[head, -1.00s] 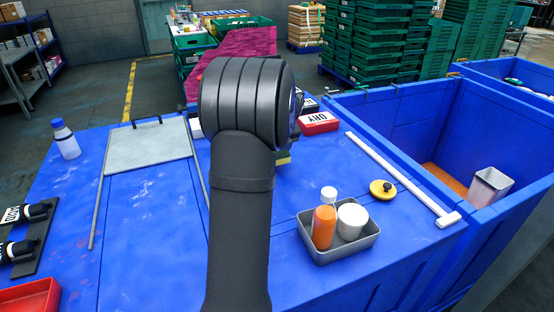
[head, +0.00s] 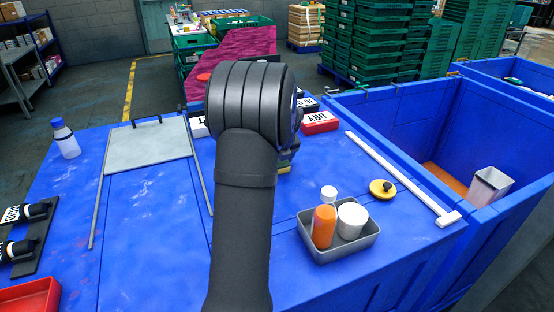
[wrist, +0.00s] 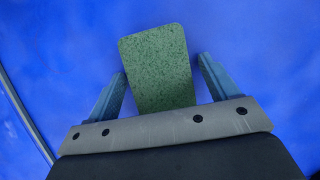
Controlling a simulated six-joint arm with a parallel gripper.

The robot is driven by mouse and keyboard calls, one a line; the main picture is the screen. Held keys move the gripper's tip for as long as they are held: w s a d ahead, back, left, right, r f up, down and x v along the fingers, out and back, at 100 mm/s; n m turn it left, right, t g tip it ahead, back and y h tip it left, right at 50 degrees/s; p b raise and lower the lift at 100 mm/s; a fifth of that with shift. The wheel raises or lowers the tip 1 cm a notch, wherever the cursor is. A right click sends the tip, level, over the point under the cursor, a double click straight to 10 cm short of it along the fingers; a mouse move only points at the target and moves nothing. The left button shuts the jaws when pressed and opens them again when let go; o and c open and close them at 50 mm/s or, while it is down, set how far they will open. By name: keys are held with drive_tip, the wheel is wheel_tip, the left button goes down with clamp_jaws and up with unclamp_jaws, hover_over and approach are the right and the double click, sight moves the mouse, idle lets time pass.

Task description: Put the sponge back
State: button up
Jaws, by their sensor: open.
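The sponge (wrist: 158,70) shows its speckled green face in the wrist view, flat over the blue table and tilted slightly. My gripper (wrist: 161,66) is open, with one finger on each side of the sponge. A gap of blue shows between the sponge and the right finger, and a narrower one at the left finger. In the head view a small yellowish edge of the sponge (head: 285,169) shows past my arm, which hides most of my gripper. I cannot tell the height of the fingertips above the table.
A grey tray (head: 342,251) holds an orange bottle and white containers at the right. A yellow disc with a black knob (head: 382,189) and a white bar (head: 400,178) lie near it. A red block marked DRY (head: 320,122) lies behind. A grey board (head: 148,146) lies left.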

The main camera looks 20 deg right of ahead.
drive_tip(key=v, duration=1.2)
drive_tip(key=shift+r, duration=0.2)
drive_tip(key=shift+w+f, duration=0.1)
drive_tip(key=x, duration=1.2)
drive_tip(key=shift+r, duration=1.9)
drive_tip(key=shift+f, duration=0.1)
